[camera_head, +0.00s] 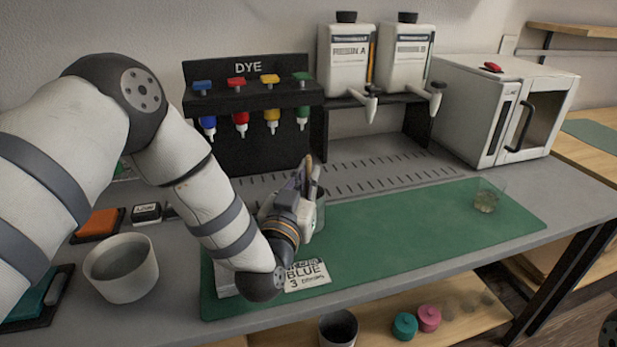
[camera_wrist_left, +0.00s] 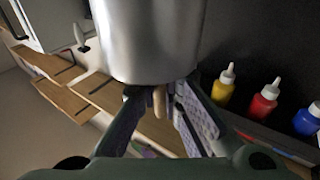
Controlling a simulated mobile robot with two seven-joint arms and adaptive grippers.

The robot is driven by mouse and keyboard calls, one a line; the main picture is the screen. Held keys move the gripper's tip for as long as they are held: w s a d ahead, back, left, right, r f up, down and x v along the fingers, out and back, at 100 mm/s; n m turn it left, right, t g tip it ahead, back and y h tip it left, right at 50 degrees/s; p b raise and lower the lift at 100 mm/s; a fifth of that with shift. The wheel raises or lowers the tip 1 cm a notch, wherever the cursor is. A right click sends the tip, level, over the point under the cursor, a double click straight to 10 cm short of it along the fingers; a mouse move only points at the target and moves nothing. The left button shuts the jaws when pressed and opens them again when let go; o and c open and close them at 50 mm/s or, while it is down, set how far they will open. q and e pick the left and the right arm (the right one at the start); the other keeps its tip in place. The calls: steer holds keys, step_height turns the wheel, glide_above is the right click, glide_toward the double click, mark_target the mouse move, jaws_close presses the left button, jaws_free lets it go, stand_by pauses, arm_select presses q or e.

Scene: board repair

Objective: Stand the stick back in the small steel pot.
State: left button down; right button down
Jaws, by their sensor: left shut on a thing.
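The small steel pot (camera_head: 320,212) stands on the green mat, partly hidden behind my left gripper. It fills the top middle of the left wrist view (camera_wrist_left: 145,40), where the picture is upside down. My left gripper (camera_head: 306,180) is at the pot's rim, its fingers (camera_wrist_left: 160,108) shut on the stick. The stick's light wooden end (camera_wrist_left: 158,100) shows between the fingers, beside the pot's rim; its tip also shows in the head view (camera_head: 308,162). The stick's other end is hidden, so I cannot tell whether it is inside the pot. My right gripper is not in view.
A card reading BLUE 3 (camera_head: 307,277) lies at the green mat's (camera_head: 400,240) front edge. A clear glass (camera_head: 487,197) stands at the mat's right. A white bowl (camera_head: 121,270) is at left. The dye rack (camera_head: 245,145) stands behind. The mat's middle is clear.

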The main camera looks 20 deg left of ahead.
arm_select(q)
steer(key=shift+f, duration=0.25)
steer(key=c, duration=1.8)
jaws_free()
steer(key=shift+r, duration=0.1)
steer(key=shift+o, duration=0.2)
steer(key=shift+r, duration=0.25)
steer(key=s+f, duration=0.1)
steer(key=s, duration=0.6)
steer(key=shift+s, duration=0.25)
steer(key=shift+f, duration=0.1)
